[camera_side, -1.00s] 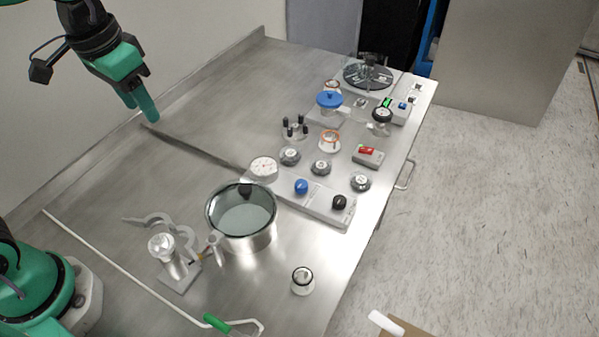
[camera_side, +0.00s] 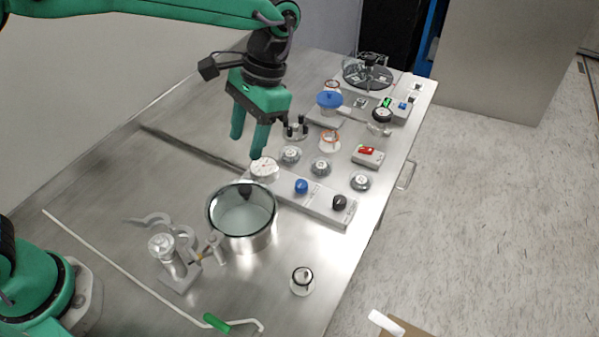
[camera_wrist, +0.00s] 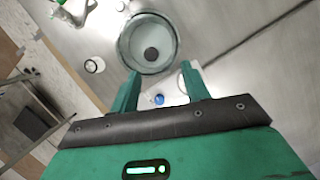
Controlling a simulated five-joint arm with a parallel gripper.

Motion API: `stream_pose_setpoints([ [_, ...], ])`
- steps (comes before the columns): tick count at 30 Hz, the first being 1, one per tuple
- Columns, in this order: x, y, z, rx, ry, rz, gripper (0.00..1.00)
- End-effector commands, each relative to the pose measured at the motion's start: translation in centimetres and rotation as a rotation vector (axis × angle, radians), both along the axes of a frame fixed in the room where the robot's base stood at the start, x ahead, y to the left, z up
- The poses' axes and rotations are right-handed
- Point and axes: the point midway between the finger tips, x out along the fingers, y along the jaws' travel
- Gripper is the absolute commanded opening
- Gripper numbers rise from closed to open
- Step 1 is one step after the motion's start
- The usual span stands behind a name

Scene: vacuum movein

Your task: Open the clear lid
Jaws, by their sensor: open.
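The clear lid (camera_side: 243,212) lies on the round steel chamber (camera_side: 262,241), inside a dark rim, and looks closed. A dark spot shows at its back edge; I cannot tell whether it is a knob or a fitting. The lid also shows in the wrist view (camera_wrist: 135,38), at the top centre beyond my fingers, with a dark disc on it. My gripper (camera_side: 247,146) is open and empty, pointing down, above and behind the chamber in the side view. In the wrist view my two fingers (camera_wrist: 158,72) are apart, with nothing between them.
A grey valve panel (camera_side: 320,207) with a blue knob (camera_side: 301,186), a black knob (camera_side: 339,202) and a gauge (camera_side: 263,167) sits right of the chamber. A clamp stand (camera_side: 180,275) is at its left. The table's back left is clear.

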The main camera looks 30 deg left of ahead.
Motion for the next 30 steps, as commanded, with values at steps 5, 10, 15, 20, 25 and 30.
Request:
stream_pose_setpoints([
  [5,0.2,-1.5,-1.3,0.024,0.039,-0.022,0.47],
  [10,0.2,-1.8,-1.5,0.029,0.047,-0.026,0.47],
  [15,0.2,-1.7,-1.6,0.029,0.047,-0.026,0.47],
  [20,-0.1,-1.6,-2.3,0.030,0.047,-0.025,0.47],
  [25,-0.6,-1.4,-3.7,0.031,0.047,-0.025,0.47],
  [30,-1.4,-1.0,-5.7,0.032,0.048,-0.025,0.47],
])
